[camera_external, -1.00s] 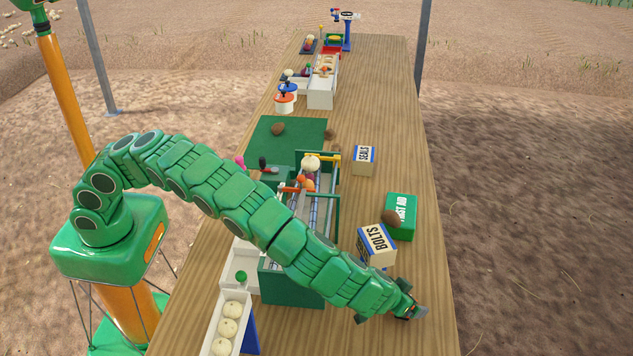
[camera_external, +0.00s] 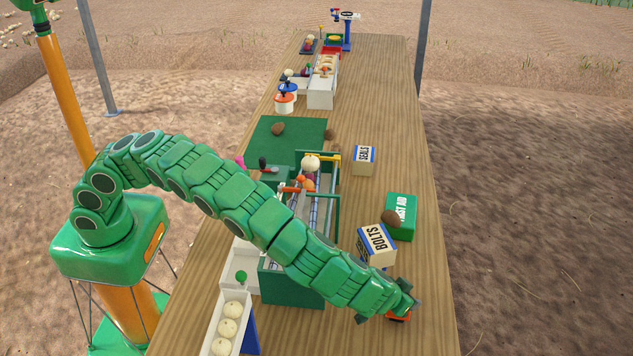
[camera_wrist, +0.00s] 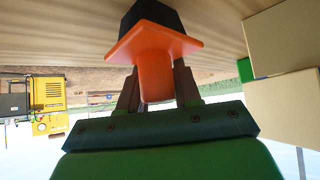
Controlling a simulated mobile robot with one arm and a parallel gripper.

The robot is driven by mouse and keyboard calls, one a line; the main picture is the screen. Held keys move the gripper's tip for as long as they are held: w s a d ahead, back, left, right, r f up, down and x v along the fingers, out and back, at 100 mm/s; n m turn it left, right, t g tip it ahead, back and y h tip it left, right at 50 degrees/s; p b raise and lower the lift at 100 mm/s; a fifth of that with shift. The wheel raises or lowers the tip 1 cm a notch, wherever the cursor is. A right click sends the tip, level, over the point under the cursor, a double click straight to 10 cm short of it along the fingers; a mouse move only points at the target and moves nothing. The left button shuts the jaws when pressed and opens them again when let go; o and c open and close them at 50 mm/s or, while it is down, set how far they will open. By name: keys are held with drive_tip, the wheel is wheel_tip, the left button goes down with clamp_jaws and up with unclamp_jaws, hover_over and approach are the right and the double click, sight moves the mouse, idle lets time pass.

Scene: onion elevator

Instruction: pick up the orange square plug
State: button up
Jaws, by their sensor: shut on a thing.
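The orange square plug (camera_wrist: 153,50) has a square orange flange, a rounded orange stem and a black block on its other side. In the wrist view my gripper (camera_wrist: 156,82) is shut on the orange stem, with a finger on each side. In the external view the plug (camera_external: 399,319) shows as a small orange patch beneath my gripper (camera_external: 402,310), near the front right of the wooden table. The external view does not show clearly whether the plug touches the tabletop.
The bolts box (camera_external: 377,246) stands just behind my gripper, with the green first aid box (camera_external: 402,216) beyond it. The seals box (camera_external: 363,160) is farther back. The green-framed conveyor (camera_external: 290,287) is left of them. The table's right edge (camera_external: 449,300) is close.

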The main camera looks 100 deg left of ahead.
wheel_tip(320, 180, up, 4)
drive_tip(key=shift+d+f, duration=0.1)
drive_tip(key=shift+f, duration=0.1)
drive_tip(key=shift+s+r, duration=0.15)
drive_tip(key=shift+s, duration=0.15)
drive_tip(key=s+a+r, duration=0.2)
drive_tip(key=s+r, duration=0.7)
drive_tip(key=s, duration=0.4)
drive_tip(key=shift+s, duration=0.15)
